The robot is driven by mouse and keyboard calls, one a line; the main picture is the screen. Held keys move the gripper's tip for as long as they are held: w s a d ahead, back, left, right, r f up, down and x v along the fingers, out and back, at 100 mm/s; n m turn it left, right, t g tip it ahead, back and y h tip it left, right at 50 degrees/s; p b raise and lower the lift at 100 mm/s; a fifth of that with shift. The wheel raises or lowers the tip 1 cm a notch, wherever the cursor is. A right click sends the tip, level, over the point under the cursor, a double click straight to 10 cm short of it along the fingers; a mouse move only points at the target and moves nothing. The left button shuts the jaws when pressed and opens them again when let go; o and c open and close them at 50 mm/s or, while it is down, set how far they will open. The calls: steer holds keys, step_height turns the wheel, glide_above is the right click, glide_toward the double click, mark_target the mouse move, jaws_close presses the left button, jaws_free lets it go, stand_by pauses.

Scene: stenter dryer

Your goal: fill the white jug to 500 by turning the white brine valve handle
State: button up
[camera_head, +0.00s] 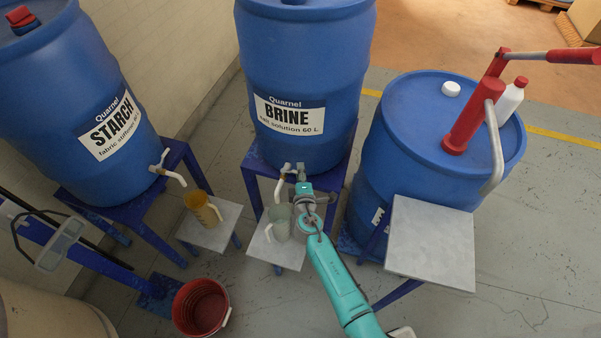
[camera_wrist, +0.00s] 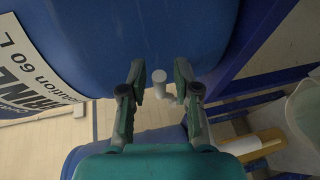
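The blue brine barrel (camera_head: 303,80) stands on a blue stand, and its label shows at the left of the wrist view. Its white valve (camera_head: 287,170) is at the barrel's lower front, with a spout curving down. The pale translucent jug (camera_head: 280,224) stands below it on a small grey-topped stand; part of it shows at the right of the wrist view (camera_wrist: 304,112). Its fill level cannot be read. My gripper (camera_wrist: 158,78) is open, with the white valve handle (camera_wrist: 159,80) between its fingers and gaps visible either side. In the head view, my wrist partly hides the valve.
The starch barrel (camera_head: 75,100) with its tap and an amber jug (camera_head: 203,208) stand at left. A red bucket (camera_head: 201,307) is on the floor. At right, another blue barrel (camera_head: 440,130) carries a red pump, behind a grey-topped table (camera_head: 431,243).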

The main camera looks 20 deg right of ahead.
jaws_close()
steer(key=shift+s+a+h, duration=0.1)
steer(key=shift+a+h, duration=0.1)
steer(key=shift+h, duration=0.1)
steer(key=shift+s+a+m+g+h, duration=0.35)
steer(key=shift+a+m+g+h, duration=0.25)
steer(key=shift+m+g+h, duration=0.7)
steer(key=shift+s+a+m+g+h, duration=0.5)
steer(key=shift+m+g+h, duration=0.4)
steer(key=shift+m+h, duration=0.75)
steer(key=shift+s+a+m+g+h, duration=0.25)
steer(key=shift+a+m+g+h, duration=0.45)
steer(key=shift+m+g+h, duration=0.6)
steer(key=shift+h, duration=0.35)
steer(key=shift+o, duration=1.9)
jaws_free()
